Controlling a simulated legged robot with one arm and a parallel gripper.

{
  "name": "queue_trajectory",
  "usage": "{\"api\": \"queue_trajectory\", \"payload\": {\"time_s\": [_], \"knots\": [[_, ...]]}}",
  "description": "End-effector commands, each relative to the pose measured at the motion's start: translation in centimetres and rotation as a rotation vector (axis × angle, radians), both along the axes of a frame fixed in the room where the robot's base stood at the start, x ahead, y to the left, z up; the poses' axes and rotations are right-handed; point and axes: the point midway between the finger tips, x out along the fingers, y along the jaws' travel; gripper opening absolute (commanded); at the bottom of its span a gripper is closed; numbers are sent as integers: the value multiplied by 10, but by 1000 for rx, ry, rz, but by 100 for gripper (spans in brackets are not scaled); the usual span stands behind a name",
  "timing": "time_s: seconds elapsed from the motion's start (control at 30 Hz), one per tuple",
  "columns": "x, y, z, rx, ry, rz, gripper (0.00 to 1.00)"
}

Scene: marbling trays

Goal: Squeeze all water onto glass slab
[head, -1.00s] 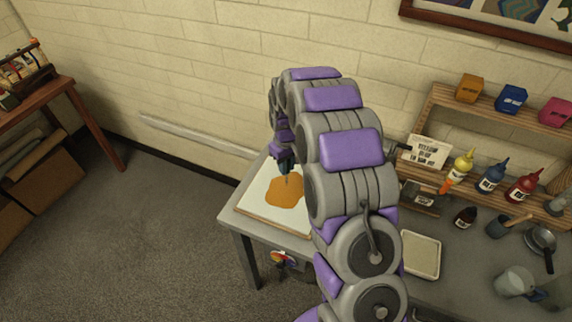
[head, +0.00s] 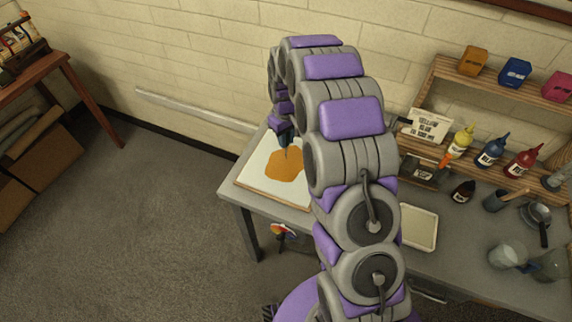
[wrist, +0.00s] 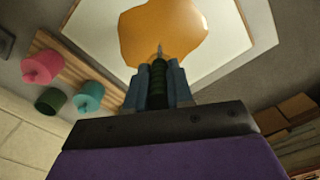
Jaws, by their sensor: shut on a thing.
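A white slab (head: 252,176) with a tan edge lies on the left end of the grey table, and also shows in the wrist view (wrist: 95,22). An orange puddle (head: 284,166) spreads over its middle, also in the wrist view (wrist: 150,32). My gripper (head: 286,139) is over the slab, at the back of the puddle. In the wrist view (wrist: 158,85) its two blue-grey fingers are shut on a dark green ribbed tool (wrist: 158,72) with a thin pointed metal tip. The tip points at the puddle; I cannot tell whether it touches. I see no clear water on the slab.
Yellow (head: 460,142), blue (head: 492,150) and red (head: 523,161) squeeze bottles stand by the wooden shelf. A cream tray (head: 419,228), a dark bottle (head: 463,191) and clear cups (head: 508,255) are on the right. My arm hides the table's middle.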

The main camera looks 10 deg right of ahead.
Motion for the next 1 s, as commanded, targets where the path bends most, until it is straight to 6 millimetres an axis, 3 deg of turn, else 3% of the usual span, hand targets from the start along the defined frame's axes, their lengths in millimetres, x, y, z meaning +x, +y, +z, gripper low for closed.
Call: {"api": "queue_trajectory", "payload": {"time_s": [1.0], "knots": [[0,0,50,0,1,0,14]]}}
